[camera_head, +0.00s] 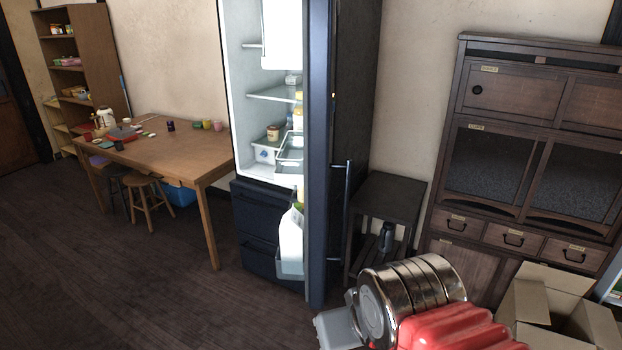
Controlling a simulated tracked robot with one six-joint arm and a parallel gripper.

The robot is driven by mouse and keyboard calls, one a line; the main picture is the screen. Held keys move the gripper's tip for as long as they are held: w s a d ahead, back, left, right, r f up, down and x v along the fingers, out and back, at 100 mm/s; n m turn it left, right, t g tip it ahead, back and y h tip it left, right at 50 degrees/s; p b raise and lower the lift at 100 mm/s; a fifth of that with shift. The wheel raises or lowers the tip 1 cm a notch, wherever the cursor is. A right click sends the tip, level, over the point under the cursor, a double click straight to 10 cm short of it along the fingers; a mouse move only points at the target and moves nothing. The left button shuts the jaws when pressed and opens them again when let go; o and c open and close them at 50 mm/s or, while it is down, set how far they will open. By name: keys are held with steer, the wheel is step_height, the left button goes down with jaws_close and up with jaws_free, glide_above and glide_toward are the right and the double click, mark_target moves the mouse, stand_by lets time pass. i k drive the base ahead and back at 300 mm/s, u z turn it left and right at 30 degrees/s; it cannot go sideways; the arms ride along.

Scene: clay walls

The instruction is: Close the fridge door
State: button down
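The fridge (270,110) stands in the middle with its upper compartment open. Its lit white inside shows shelves, a white bin and some food. The dark fridge door (318,150) is swung wide open towards me and seen nearly edge-on. A long vertical handle (347,215) is on its right, outer face. The door's inner racks hold a white carton (291,238) and other items. The lower drawers (262,225) look shut. My arm's metal and red parts show at the bottom right, in front of and right of the door. My gripper's fingers cannot be seen.
A small dark side table (388,200) stands right of the door. A dark wooden cabinet (535,150) and an open cardboard box (555,305) are at the right. A wooden table (165,150) with stools (148,190) is at the left. The floor at front left is clear.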

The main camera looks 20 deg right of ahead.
mark_target(301, 34)
steer(key=u, duration=0.2)
steer(key=i, duration=1)
steer(key=u, duration=0.1)
